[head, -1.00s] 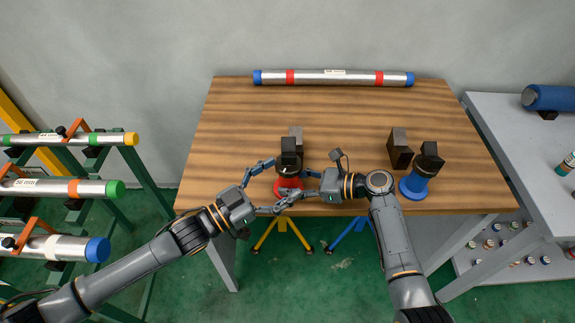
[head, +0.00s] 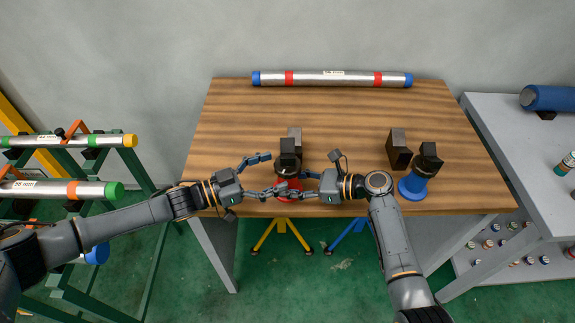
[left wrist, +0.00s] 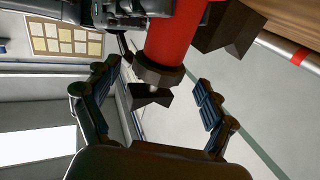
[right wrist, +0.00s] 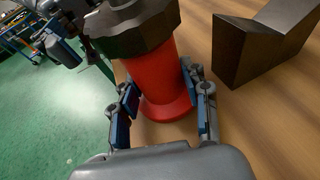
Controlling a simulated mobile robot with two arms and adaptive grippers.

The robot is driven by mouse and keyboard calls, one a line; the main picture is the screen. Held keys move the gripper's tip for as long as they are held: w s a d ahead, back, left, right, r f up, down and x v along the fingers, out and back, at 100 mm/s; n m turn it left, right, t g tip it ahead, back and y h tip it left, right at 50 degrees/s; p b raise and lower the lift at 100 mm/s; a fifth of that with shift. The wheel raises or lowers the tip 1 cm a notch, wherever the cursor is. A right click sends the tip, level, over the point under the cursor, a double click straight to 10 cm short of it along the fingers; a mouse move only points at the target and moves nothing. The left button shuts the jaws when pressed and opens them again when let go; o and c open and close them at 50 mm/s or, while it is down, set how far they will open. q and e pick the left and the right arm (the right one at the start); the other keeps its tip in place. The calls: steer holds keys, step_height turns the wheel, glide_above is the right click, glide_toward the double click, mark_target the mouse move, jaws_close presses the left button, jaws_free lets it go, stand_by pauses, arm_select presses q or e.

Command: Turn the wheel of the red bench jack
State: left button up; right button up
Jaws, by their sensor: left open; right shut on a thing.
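The red bench jack (head: 288,188) stands near the table's front edge, with a dark block on top. The right wrist view shows its red body (right wrist: 162,65) and a dark faceted collar (right wrist: 130,32), likely the wheel. My right gripper (head: 302,184) is shut on the red body from the right, below the collar. My left gripper (head: 270,173) is open to the jack's left, its fingers apart. In the left wrist view the red body (left wrist: 172,38) and dark collar (left wrist: 157,74) show between the open fingers, with no clear contact.
A dark block (head: 295,133) stands just behind the red jack. A blue jack (head: 414,186) and another dark block (head: 398,150) stand to the right. A pipe (head: 333,79) lies along the table's back. The table's middle (head: 350,115) is clear.

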arm_select(q)
steer(key=shift+x, duration=2.1)
steer(key=c, duration=1.2)
